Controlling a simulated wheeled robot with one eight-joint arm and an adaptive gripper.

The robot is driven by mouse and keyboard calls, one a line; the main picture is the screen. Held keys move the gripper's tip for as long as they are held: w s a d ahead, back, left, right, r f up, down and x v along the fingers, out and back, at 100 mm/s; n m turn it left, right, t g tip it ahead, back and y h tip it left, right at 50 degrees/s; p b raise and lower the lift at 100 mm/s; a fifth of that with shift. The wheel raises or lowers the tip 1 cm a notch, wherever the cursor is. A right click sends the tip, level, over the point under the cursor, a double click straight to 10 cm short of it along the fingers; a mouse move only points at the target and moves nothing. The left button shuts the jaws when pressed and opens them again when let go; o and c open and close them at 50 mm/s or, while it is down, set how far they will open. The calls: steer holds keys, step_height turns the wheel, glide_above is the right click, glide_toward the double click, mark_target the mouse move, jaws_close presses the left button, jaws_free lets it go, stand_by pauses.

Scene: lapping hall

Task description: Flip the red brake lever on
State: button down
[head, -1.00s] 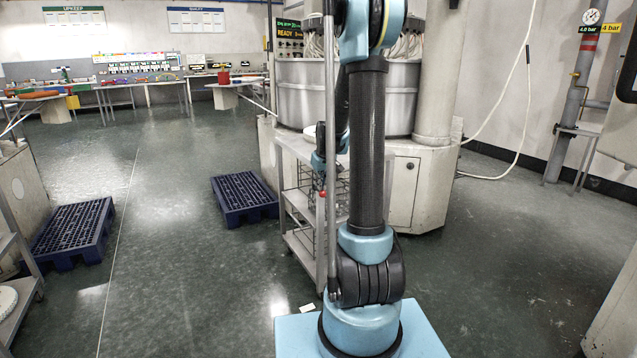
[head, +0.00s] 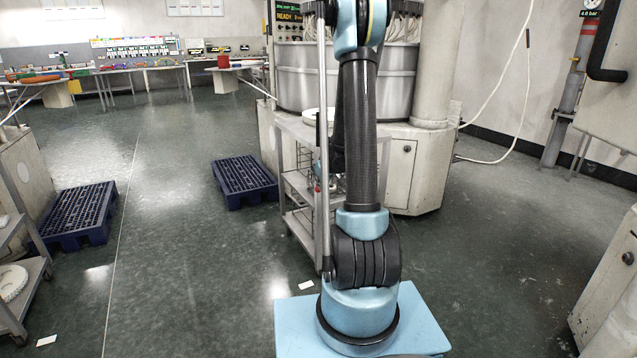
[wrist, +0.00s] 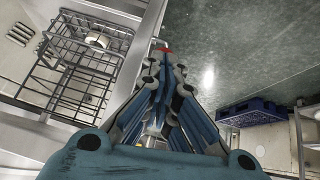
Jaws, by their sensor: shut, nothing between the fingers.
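A small red piece (wrist: 164,50), which looks like the brake lever, shows in the wrist view just beyond my fingertips, beside the trolley's metal edge. I cannot tell whether my fingers touch it or which way it is set. My gripper (wrist: 163,68) is shut, with its blue fingers together and nothing visible between them. In the head view my arm stands in front of the grey trolley (head: 297,188) and hides much of it.
A wire basket (wrist: 75,72) sits beside my gripper in the trolley. A large machine (head: 410,165) stands behind the trolley. Blue pallets lie on the floor at the left (head: 75,215) and centre (head: 245,182). A shelf (head: 25,285) stands at far left. The left-centre floor is clear.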

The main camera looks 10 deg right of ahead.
steer(key=shift+w+a+f, duration=0.1)
steer(key=shift+a+f, duration=0.15)
steer(key=shift+f, duration=0.4)
steer(key=s+d+r, duration=0.2)
steer(key=s+r, duration=0.4)
steer(key=s, duration=0.5)
steer(key=shift+r, duration=0.25)
stand_by(0.3)
steer(key=shift+d, duration=0.1)
